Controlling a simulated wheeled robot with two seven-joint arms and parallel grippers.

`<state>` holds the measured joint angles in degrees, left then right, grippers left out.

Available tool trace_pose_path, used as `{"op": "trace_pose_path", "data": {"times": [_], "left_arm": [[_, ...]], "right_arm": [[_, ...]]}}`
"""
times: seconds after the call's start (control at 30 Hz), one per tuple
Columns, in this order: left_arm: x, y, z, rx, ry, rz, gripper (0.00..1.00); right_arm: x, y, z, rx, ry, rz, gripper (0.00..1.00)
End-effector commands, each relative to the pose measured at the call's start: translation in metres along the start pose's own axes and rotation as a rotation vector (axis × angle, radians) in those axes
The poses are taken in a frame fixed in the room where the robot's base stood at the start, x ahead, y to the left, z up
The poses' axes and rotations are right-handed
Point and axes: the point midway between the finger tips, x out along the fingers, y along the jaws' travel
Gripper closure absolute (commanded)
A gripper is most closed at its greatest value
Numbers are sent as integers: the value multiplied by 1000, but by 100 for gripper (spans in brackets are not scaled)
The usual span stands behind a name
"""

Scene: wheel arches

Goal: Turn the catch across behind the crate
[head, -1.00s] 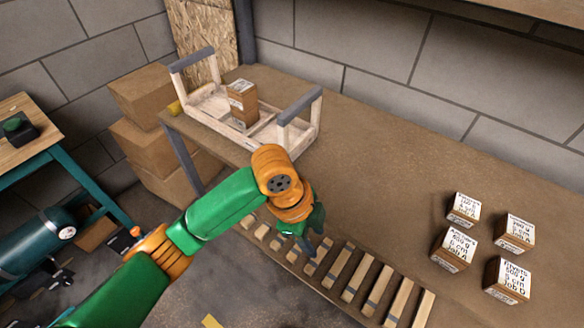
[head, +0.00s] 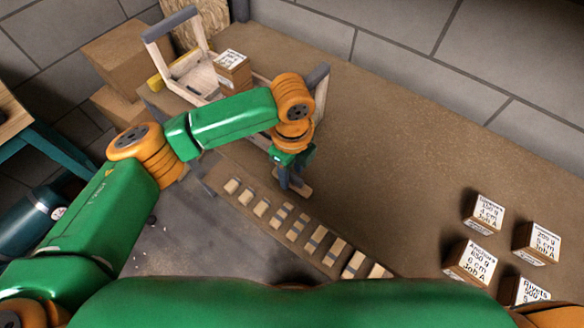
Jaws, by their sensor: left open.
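The crate (head: 187,71) is a pale wooden frame with grey-topped ends, at the far left corner of the bench. A cardboard box (head: 232,71) stands in it. My left arm crosses in front and hides much of the crate's near side and right end. My left gripper (head: 291,184) is open and points down near the bench's front edge, to the near side of the crate's right end. My right gripper is not in view.
A row of wooden slats (head: 315,240) runs along the bench's front edge. Several labelled boxes (head: 485,213) stand at the right. The middle of the bench (head: 400,165) is clear. A yellow piece (head: 155,83) lies left of the crate, with cardboard boxes (head: 128,58) beyond.

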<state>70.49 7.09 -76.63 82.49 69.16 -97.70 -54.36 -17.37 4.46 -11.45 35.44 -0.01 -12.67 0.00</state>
Motion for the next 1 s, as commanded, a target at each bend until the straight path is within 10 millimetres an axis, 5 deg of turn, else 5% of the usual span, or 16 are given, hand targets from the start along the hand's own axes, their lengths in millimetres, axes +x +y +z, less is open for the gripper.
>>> {"op": "trace_pose_path", "data": {"times": [0.07, 0.27, 0.67, 1.0], "left_arm": [[0, 0, 0, 0, 0, 0, 52], [0, 0, 0, 0, 0, 0, 100], [-3, 0, -1, -36, 2, 2, 100], [-8, 1, -1, -268, 3, 5, 100]], "right_arm": [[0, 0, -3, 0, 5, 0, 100], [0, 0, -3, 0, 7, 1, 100], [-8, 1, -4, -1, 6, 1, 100], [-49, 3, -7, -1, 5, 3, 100]]}}
